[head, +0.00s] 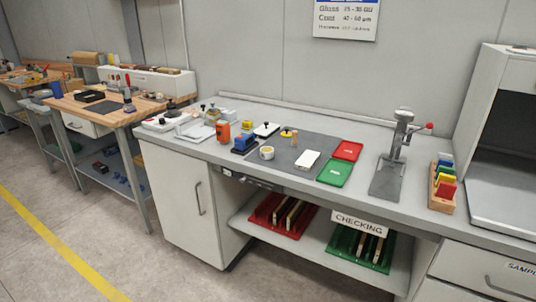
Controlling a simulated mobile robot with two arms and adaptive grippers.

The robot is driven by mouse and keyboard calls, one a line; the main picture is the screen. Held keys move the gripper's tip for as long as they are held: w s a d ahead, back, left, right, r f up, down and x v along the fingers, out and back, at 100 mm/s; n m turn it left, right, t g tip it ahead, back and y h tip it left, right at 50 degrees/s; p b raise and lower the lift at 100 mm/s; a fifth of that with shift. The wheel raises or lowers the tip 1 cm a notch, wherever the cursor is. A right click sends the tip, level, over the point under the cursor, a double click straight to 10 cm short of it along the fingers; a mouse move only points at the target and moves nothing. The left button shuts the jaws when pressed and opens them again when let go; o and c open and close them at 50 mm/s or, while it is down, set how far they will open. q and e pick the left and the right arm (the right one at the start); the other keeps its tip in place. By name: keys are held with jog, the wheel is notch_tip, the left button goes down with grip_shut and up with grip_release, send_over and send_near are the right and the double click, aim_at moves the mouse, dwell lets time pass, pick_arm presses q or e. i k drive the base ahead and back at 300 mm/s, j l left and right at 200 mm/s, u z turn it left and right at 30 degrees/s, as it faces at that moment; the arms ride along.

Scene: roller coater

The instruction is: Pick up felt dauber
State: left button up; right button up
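A small upright tan piece (294,140), which may be the felt dauber, stands on the dark grey mat (318,148) on the workbench; it is too small to be sure. A yellow round item (287,133) is close beside it, on its left. A white and yellow cup (266,153) stands to the front left on the mat. A white block (307,160) lies in front of the tan piece. Neither of my grippers shows in the head view.
A blue device (243,143) and an orange container (223,131) stand left of the mat. A red tray (347,150) and a green tray (334,173) lie at its right. Further right are a grey press stand (392,160) and a wooden rack (442,190) of coloured pieces.

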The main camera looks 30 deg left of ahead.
aim_at(294, 143)
jog(key=i+j, duration=0.1)
jog(key=i, duration=0.4)
jog(key=i+j+u, duration=0.1)
jog(key=i, duration=0.4)
